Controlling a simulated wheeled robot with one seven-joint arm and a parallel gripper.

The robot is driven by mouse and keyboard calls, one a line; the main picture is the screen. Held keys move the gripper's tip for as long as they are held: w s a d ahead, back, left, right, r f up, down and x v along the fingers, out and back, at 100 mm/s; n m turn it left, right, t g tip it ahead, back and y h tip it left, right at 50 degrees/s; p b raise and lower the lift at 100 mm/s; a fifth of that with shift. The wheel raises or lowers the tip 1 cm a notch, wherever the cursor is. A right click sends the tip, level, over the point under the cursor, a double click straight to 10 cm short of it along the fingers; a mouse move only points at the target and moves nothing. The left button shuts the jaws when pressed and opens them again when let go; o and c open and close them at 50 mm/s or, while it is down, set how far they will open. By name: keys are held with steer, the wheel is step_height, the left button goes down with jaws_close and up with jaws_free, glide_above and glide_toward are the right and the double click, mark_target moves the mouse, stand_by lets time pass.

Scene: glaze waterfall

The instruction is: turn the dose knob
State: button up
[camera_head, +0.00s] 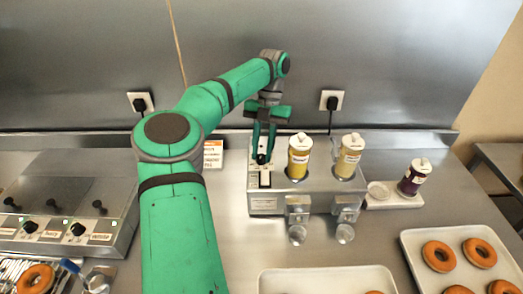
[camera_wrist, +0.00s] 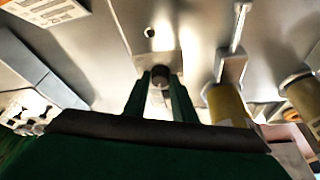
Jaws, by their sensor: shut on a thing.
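The dispenser (camera_head: 265,204) is a metal box at the back middle of the counter. My gripper (camera_head: 262,150) reaches down to the left end of its top from above. In the wrist view my gripper's (camera_wrist: 160,76) two green fingers stand on either side of a small round dark dose knob (camera_wrist: 159,80) and are shut on it. In the head view the fingers and arm largely cover the knob. Its turn angle cannot be made out.
Two yellow bottles (camera_head: 299,158) (camera_head: 348,160) stand in the dispenser, close right of my gripper. A purple jar (camera_head: 414,177) stands further right. A control box (camera_head: 60,220) is at left. Doughnut trays (camera_head: 415,262) (camera_head: 330,281) lie in front. Wall sockets (camera_head: 332,100) are behind.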

steer(key=shift+s+f+m, duration=0.1)
steer(key=shift+m, duration=0.3)
steer(key=o, duration=1)
steer(key=v, duration=1)
steer(key=shift+d+r, duration=0.15)
steer(key=shift+r, duration=0.2)
steer(key=shift+w, duration=0.2)
